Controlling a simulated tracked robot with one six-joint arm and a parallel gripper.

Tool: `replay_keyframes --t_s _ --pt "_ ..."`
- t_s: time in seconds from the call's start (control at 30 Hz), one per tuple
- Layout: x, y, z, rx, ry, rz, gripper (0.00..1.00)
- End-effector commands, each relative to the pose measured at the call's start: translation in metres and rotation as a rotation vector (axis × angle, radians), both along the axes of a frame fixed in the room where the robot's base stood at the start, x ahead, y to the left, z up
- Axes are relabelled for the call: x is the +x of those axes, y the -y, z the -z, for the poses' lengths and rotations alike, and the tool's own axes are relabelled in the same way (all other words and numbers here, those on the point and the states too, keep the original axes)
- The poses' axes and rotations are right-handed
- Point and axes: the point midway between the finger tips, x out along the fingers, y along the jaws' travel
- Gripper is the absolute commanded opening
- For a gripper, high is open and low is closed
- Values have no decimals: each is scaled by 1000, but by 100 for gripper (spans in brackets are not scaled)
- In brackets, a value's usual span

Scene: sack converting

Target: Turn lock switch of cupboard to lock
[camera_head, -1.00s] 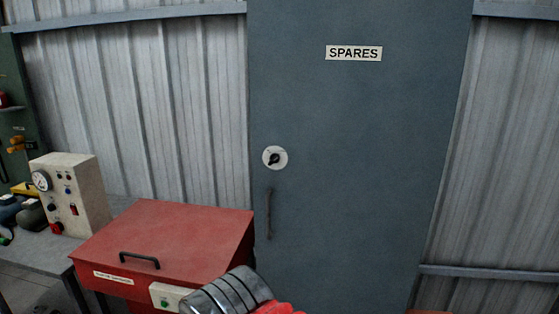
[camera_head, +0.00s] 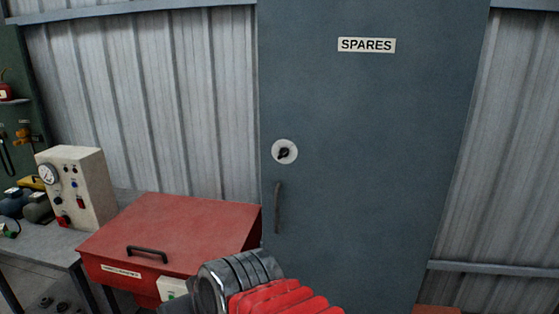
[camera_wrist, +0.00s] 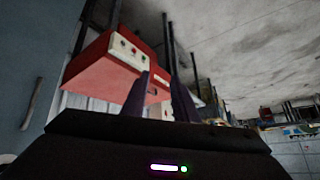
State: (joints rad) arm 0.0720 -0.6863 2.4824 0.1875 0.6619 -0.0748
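The cupboard (camera_head: 375,170) is a tall blue-grey door with a SPARES label (camera_head: 366,45). Its lock switch (camera_head: 284,152) is a small black knob on a round white plate, above the dark vertical handle (camera_head: 278,207). The knob looks slanted; its exact setting is too small to read. My gripper's fingers are hidden in the head view, where my arm shows at the bottom. In the wrist view my gripper (camera_wrist: 160,82) has two dark fingers apart with nothing seen between them. The cupboard and its handle (camera_wrist: 33,102) show at the left there, off to the side of the fingers.
A red lidded box (camera_head: 170,235) stands left of the cupboard, close to my arm; it also shows in the wrist view (camera_wrist: 100,70). A cream control box (camera_head: 78,190) sits on a grey bench at the left. The door front around the switch is clear.

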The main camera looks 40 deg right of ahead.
Motion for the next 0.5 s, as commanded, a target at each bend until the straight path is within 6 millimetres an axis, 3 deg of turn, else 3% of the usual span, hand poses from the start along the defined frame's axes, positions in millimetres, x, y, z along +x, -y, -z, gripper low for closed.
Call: replay_keyframes --t_s 0.1,0.27,0.5 --pt "36 2 -18 74 121 67 27" --pt "80 18 -48 159 292 183 27" --pt "123 73 -84 244 515 427 27"
